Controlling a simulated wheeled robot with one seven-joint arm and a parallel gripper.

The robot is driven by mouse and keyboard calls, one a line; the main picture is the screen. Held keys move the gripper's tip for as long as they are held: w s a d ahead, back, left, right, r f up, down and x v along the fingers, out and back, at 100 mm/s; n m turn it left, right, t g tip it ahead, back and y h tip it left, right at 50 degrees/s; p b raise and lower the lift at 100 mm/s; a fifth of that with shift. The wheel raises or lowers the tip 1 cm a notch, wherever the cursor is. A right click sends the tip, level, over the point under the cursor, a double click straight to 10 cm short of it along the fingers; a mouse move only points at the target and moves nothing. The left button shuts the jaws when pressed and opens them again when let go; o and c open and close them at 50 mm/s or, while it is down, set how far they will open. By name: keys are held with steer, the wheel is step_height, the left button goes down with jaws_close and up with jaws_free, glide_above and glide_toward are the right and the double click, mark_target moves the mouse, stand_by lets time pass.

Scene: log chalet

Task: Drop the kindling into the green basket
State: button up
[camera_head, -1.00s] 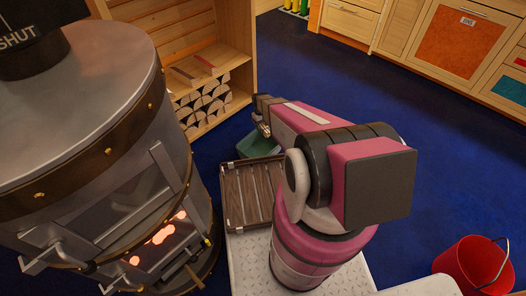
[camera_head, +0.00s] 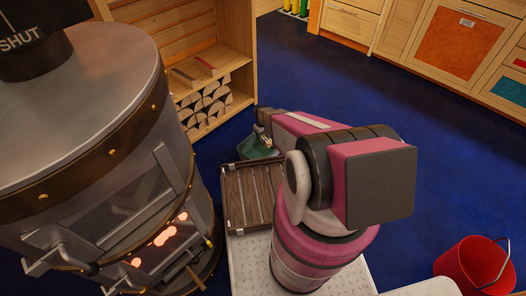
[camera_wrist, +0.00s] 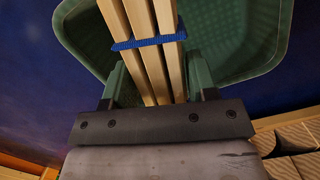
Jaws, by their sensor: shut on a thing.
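The kindling (camera_wrist: 149,62) is a bundle of pale sticks tied with a blue band. In the wrist view my gripper (camera_wrist: 158,85) is shut on it, with its green fingers on either side. The green basket (camera_wrist: 240,45) lies behind the bundle in the wrist view, and the sticks overlap its inside. In the head view the basket (camera_head: 254,148) sits on the floor beyond the slatted tray, partly hidden by my arm. My gripper (camera_head: 268,147) is over it there, and the bundle shows only as a small pale bit. I cannot tell the height between bundle and basket.
A slatted wooden tray (camera_head: 250,195) lies in front of the basket. A stove (camera_head: 90,150) with glowing embers stands at left. A log shelf (camera_head: 205,100) is behind. A red bucket (camera_head: 472,268) stands at lower right.

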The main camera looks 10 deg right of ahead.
steer(key=o, duration=1)
steer(key=shift+o, duration=0.2)
steer(key=shift+r, duration=0.1)
